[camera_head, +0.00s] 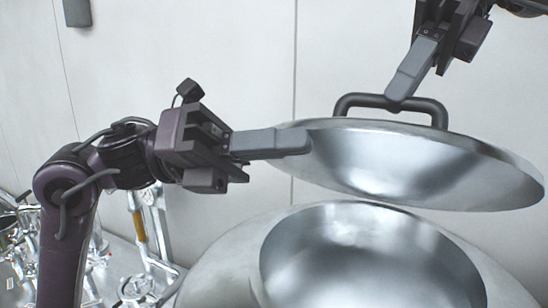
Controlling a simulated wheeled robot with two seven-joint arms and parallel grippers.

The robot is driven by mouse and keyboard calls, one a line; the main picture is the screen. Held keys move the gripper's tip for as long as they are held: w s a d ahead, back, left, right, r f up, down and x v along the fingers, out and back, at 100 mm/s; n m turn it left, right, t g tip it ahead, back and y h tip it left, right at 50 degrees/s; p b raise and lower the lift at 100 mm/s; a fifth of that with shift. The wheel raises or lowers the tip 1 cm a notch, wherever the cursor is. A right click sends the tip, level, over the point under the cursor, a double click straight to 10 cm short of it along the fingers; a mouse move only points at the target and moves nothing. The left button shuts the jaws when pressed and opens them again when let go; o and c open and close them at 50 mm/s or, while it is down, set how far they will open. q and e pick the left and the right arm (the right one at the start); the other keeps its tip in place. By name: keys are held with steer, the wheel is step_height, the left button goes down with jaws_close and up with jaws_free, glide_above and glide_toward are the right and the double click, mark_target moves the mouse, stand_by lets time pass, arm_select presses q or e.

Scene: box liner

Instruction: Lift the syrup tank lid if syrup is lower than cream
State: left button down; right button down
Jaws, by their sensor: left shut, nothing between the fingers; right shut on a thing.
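A round silver lid (420,165) with a black bar handle (345,103) on top hangs above a metal tank (225,258), tilted and clear of its rim. My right gripper (402,92) comes from the upper right and is shut on the lid's handle. My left gripper (305,141) is shut and empty, its fingers pointing right, at the lid's left edge; I cannot tell whether they touch it. The tank's round opening (365,262) is uncovered and shows shiny metal inside. No syrup or cream level can be made out.
Metal pipes and valves (135,285) stand at the lower left, with a yellow-marked tube (139,226) among them. A pale panelled wall (245,60) is behind. A small dark box (77,12) is fixed to the wall at upper left.

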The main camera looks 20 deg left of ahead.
steer(key=c, duration=1.8)
jaws_free()
steer(key=shift+s+a+f, duration=0.15)
steer(key=shift+f, duration=0.25)
steer(key=shift+o, duration=2)
steer(key=shift+w, duration=0.4)
steer(key=shift+s, duration=0.2)
